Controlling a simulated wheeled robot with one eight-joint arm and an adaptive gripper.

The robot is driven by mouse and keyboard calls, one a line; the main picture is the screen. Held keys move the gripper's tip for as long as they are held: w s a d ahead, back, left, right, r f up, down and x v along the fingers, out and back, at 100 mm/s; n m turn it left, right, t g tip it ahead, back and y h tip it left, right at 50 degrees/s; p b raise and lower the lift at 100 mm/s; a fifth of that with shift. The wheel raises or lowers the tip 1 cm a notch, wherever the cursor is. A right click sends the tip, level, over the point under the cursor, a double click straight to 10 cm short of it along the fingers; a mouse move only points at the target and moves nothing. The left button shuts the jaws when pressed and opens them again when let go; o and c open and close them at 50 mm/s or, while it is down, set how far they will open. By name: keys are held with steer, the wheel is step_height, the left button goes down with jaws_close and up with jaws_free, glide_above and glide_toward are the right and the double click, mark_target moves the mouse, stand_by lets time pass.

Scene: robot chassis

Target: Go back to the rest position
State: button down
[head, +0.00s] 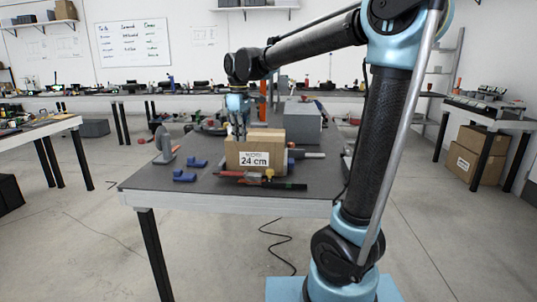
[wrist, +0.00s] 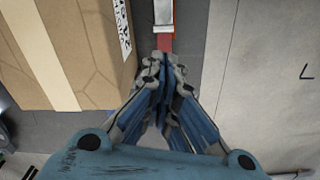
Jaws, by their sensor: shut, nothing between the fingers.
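My gripper (head: 238,136) points down over the worktable, at the upper left of a cardboard box (head: 270,150) labelled "24 cm". In the wrist view its fingertips (wrist: 165,65) are together with nothing between them. The box fills the left side of the wrist view (wrist: 65,50), beside the fingers. I cannot tell whether they touch it. A tool with a red end (wrist: 165,43) lies just beyond the fingertips.
The grey worktable (head: 150,182) also holds blue brackets (head: 184,175), red and dark hand tools (head: 285,184) and a grey box (head: 303,122). Bare floor (head: 85,245) lies in front and to the left. A bench runs along the back wall.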

steer(key=s+d+f+m, duration=0.3)
steer(key=s+d, duration=0.2)
steer(key=d, duration=0.4)
steer(key=s+d+f+m, duration=0.3)
steer(key=s+d+f, duration=0.1)
steer(key=d, duration=0.6)
steer(key=s+d+f+m+t, duration=0.1)
steer(key=s+d+f+m, duration=0.6)
steer(key=s+d+f, duration=0.3)
steer(key=s+f, duration=0.3)
steer(key=f, duration=0.1)
steer(key=shift+d+m+t, duration=0.25)
steer(key=shift+m+t, duration=0.05)
steer(key=shift+t, duration=0.1)
steer(key=shift+s+f, duration=0.1)
